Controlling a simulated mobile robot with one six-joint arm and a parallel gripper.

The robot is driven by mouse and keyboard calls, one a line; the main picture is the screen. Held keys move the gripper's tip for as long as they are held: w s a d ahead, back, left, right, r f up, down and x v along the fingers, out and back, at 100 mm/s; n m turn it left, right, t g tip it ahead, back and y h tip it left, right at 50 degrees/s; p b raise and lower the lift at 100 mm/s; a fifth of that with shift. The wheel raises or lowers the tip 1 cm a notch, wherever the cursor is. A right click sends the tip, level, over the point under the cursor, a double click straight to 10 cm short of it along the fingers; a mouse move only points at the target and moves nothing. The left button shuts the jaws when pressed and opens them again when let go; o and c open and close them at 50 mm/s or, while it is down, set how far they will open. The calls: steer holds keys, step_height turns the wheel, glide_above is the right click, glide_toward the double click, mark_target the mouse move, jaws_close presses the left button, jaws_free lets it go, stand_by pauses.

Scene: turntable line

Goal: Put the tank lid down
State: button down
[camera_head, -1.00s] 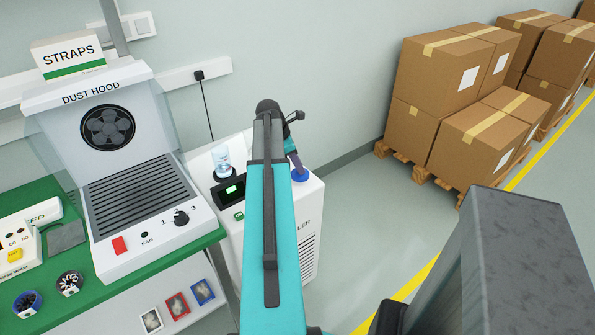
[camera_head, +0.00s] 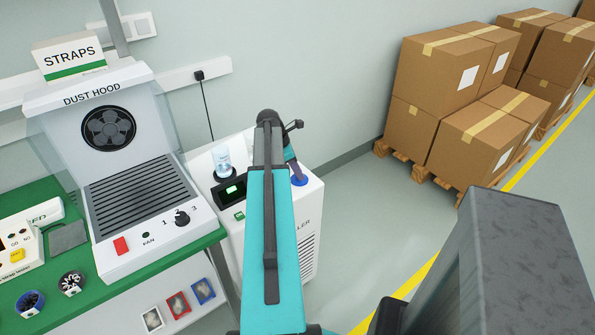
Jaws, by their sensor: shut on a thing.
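A white chiller cabinet (camera_head: 308,240), its label partly hidden, stands on the floor right of the green bench. The blue tank lid (camera_head: 299,182) shows at the right of its top, just beyond my teal arm. My gripper (camera_head: 297,172) is small in the picture and partly hidden behind my arm. It is shut on the lid from above. I cannot tell whether the lid touches the cabinet top or hangs just over it. The tank opening is not visible.
A clear bottle (camera_head: 223,161) and a black unit with a green display (camera_head: 231,190) stand on the cabinet left of my arm. The dust hood (camera_head: 150,225) is on the bench further left. Stacked cartons (camera_head: 440,75) stand at the right, with clear floor between.

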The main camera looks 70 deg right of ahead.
steer(key=shift+f, duration=0.15)
steer(key=c, duration=1.6)
jaws_free()
steer(key=shift+c, duration=0.2)
steer(key=b+v, duration=0.1)
steer(key=v, duration=1.1)
steer(key=shift+s, duration=0.1)
